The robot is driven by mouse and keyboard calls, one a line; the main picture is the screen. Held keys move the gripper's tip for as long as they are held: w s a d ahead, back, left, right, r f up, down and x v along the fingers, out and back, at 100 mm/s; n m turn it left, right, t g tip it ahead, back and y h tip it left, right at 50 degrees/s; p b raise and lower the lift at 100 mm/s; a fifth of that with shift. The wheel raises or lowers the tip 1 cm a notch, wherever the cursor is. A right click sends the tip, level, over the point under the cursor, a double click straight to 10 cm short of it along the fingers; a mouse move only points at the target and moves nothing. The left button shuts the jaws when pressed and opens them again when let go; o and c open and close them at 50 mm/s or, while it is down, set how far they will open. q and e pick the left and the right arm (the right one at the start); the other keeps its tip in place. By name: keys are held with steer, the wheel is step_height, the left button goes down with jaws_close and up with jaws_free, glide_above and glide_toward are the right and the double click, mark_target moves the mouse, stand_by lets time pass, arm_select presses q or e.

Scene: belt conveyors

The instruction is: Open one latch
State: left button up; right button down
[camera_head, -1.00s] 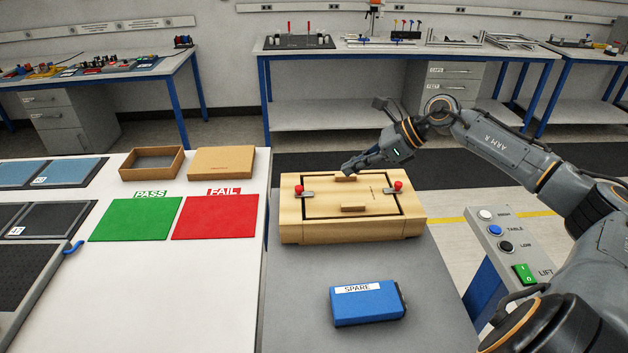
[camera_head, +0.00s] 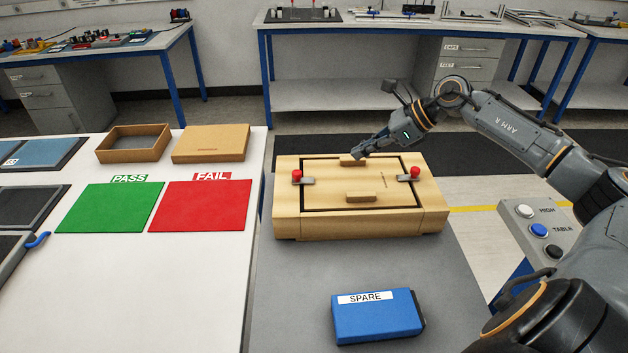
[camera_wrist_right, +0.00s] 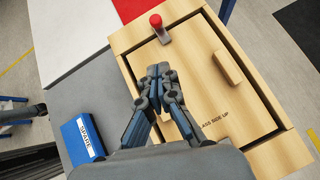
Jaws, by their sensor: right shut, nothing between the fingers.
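A pale wooden case (camera_head: 289,218) stands on the grey table, its lid (camera_head: 335,180) framed by a dark gap. The left latch (camera_head: 297,176) and right latch (camera_head: 415,173) each have a red knob and a metal tab reaching over the lid edge. My right gripper (camera_head: 358,154) is shut and empty, by the far raised wooden block (camera_head: 352,161) in the head view. In the right wrist view my gripper (camera_wrist_right: 158,72) appears over the case, apart from the left latch's red knob (camera_wrist_right: 156,20). The right latch is hidden there. My left gripper is not in view.
A blue box marked SPARE (camera_head: 377,320) lies in front of the case. Left are a green PASS mat (camera_head: 110,208), a red FAIL mat (camera_head: 201,206) and two cardboard trays or boxes (camera_head: 211,144). A button post (camera_head: 540,230) stands right.

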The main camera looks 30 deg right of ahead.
steer(key=f, duration=0.2)
steer(key=p, duration=0.3)
glide_toward(302, 179)
steer(key=f, duration=0.3)
steer(key=shift+w+a+f, duration=0.2)
steer(key=shift+a+f, duration=0.1)
steer(key=shift+f, duration=0.05)
steer(key=shift+w+a+r+p, duration=0.1)
steer(key=shift+w+a+p, duration=0.2)
steer(key=shift+w+a, duration=0.55)
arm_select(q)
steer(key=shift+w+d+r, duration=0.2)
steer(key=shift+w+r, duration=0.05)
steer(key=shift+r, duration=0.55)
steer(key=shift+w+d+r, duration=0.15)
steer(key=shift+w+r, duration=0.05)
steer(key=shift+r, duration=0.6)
arm_select(e)
steer(key=shift+w+a, duration=0.35)
steer(key=shift+w, duration=0.15)
steer(key=w+a, duration=0.1)
steer(key=a, duration=0.1)
steer(key=w+a, duration=0.1)
steer(key=a, duration=0.1)
steer(key=shift+w, duration=0.15)
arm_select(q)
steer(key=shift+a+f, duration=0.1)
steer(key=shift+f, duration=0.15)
